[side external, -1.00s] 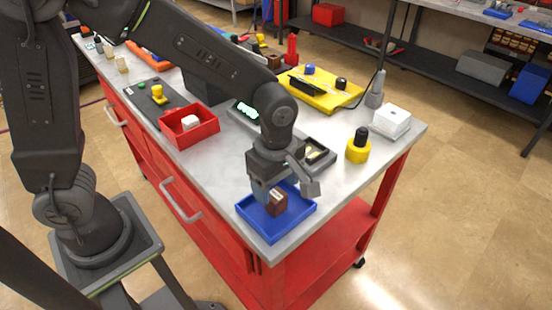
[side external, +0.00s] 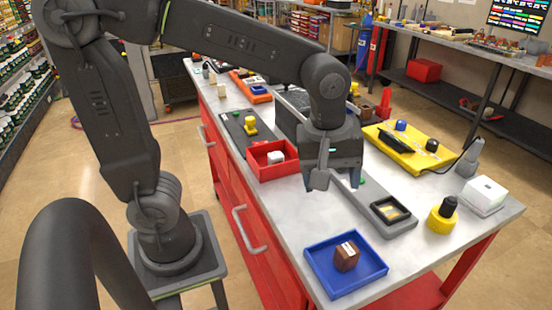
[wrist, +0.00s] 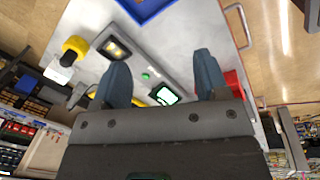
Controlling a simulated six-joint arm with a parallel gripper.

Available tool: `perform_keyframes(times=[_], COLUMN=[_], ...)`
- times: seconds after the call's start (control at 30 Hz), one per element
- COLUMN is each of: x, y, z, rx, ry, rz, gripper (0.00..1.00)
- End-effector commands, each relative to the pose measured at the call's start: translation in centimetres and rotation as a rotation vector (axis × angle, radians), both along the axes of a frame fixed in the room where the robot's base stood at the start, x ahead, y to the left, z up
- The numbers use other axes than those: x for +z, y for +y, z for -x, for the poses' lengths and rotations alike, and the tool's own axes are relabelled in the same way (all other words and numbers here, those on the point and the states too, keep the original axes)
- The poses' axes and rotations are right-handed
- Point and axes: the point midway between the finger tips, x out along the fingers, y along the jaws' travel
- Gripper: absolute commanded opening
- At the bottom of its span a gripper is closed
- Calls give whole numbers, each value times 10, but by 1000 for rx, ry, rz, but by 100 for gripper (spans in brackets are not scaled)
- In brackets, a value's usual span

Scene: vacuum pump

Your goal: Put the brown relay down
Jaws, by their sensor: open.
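The brown relay (side external: 346,258), a small block with a white marking on top, sits inside the blue tray (side external: 318,262) at the front corner of the bench. My gripper (side external: 331,186) is open and empty. It hangs above the bench, behind the tray and apart from the relay. In the wrist view my gripper (wrist: 163,75) shows its two blue-grey fingers spread with nothing between them.
A red bin (side external: 262,174) with a white block is left of my gripper. A grey instrument panel (side external: 400,228) lies under and right of it. A yellow-and-black knob (side external: 441,217), a white box (side external: 484,196) and a yellow plate (side external: 400,153) are farther right.

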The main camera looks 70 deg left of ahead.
Motion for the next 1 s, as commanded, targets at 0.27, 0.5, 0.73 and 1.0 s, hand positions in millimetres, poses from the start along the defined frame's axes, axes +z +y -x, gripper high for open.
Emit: perform_keyframes(times=[0.27,0.5,0.73,1.0], x=[20,17,16,16], y=[50,70,73,73], z=[50,77,82,82], rx=[-595,-940,-1026,-1025], ry=[-222,-313,-327,-326], rz=[-160,-333,-380,-378], gripper=[67,67,67,67])
